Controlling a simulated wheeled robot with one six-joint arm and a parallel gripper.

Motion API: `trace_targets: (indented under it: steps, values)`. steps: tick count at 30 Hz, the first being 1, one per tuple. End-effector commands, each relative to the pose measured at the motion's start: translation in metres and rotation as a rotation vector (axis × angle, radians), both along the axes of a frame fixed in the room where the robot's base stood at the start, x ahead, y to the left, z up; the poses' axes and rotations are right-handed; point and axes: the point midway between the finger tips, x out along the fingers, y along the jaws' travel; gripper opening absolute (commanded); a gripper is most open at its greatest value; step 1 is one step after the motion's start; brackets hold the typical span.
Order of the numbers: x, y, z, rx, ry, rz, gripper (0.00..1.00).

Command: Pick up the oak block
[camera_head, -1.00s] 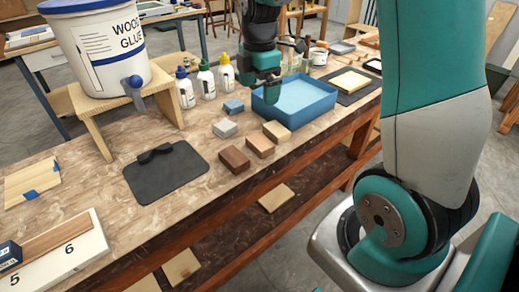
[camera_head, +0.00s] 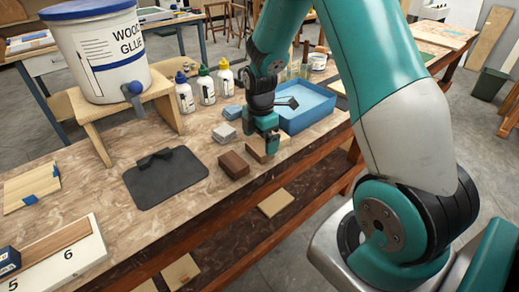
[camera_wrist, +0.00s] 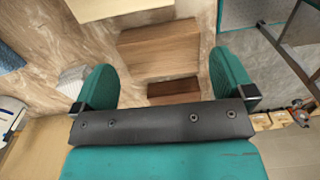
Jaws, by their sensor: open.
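The oak block, which I take to be the mid-brown one (camera_head: 256,153), stands on the bench between a darker brown block (camera_head: 234,164) and a paler block. My gripper (camera_head: 262,142) is over it and partly hides it in the head view. In the wrist view the oak block (camera_wrist: 158,48) lies between my open, empty fingers (camera_wrist: 162,78), with a gap on each side. The dark block (camera_wrist: 174,87) shows just below it there, partly covered by my gripper body. The pale block (camera_wrist: 115,6) is at the top edge. I cannot tell the fingertips' height.
A blue tray (camera_head: 312,108) is just behind my gripper. A black clamp-topped mat (camera_head: 165,180) lies left. The bench's front edge is close.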

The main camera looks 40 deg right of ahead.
Motion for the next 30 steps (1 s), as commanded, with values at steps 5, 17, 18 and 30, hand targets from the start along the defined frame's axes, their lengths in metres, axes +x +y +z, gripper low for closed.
trace_targets:
  steps: [5, 17, 18, 30]
  values:
    - [-0.001, 0.002, -0.027, 0.000, 0.003, -0.001, 1.00]
    - [0.000, 0.002, -0.034, 0.000, 0.000, 0.000, 0.82]
    - [0.000, 0.002, -0.034, 0.000, 0.000, 0.000, 0.72]
    - [0.000, 0.002, -0.031, 0.000, 0.000, 0.000, 0.60]
